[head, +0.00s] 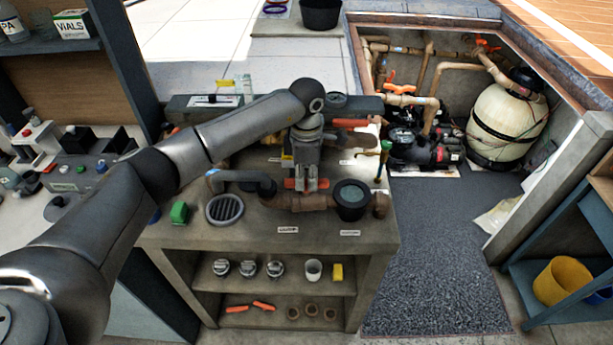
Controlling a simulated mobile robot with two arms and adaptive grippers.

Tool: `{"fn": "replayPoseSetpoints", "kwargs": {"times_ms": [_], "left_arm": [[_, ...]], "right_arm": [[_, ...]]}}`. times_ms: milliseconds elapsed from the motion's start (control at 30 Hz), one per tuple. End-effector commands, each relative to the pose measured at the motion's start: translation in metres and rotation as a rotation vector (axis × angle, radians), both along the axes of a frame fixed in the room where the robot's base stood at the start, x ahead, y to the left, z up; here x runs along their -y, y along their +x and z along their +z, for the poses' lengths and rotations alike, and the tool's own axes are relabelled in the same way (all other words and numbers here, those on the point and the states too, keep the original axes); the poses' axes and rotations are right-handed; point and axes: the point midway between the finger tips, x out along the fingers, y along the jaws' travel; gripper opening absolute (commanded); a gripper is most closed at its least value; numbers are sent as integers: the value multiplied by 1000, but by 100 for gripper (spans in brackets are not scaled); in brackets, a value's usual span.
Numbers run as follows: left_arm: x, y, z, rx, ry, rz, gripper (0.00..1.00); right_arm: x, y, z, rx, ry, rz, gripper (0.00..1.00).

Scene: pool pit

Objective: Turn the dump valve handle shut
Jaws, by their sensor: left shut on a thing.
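In the head view, my left gripper (306,183) points down over the bench and is shut on an orange valve handle (291,184). The handle's ends show on both sides of the fingers; its middle is hidden by them. It sits on a brown pipe (309,202) that runs left to right, apparently lying along that pipe. The label text on the bench is too small to read, so I cannot confirm that this is the dump valve. My right gripper is not in view.
A dark round pot (351,200) stands at the pipe's right end. A round grate (225,208) and green block (179,212) lie left. Another orange handle (350,123) is behind.

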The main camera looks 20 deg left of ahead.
Motion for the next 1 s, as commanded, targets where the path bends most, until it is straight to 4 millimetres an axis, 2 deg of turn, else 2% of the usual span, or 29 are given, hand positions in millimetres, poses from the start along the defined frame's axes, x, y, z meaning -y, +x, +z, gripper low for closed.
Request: {"fn": "replayPoseSetpoints", "kwargs": {"times_ms": [267,467,700,1000], "left_arm": [[0,1,-2,2,0,-42,0],[-1,1,-4,5,1,-152,0],[-1,1,-5,5,1,-365,0],[-1,1,-4,3,2,-649,0]], "right_arm": [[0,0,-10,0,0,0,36],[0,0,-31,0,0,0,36],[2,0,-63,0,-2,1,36],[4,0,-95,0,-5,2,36]]}}
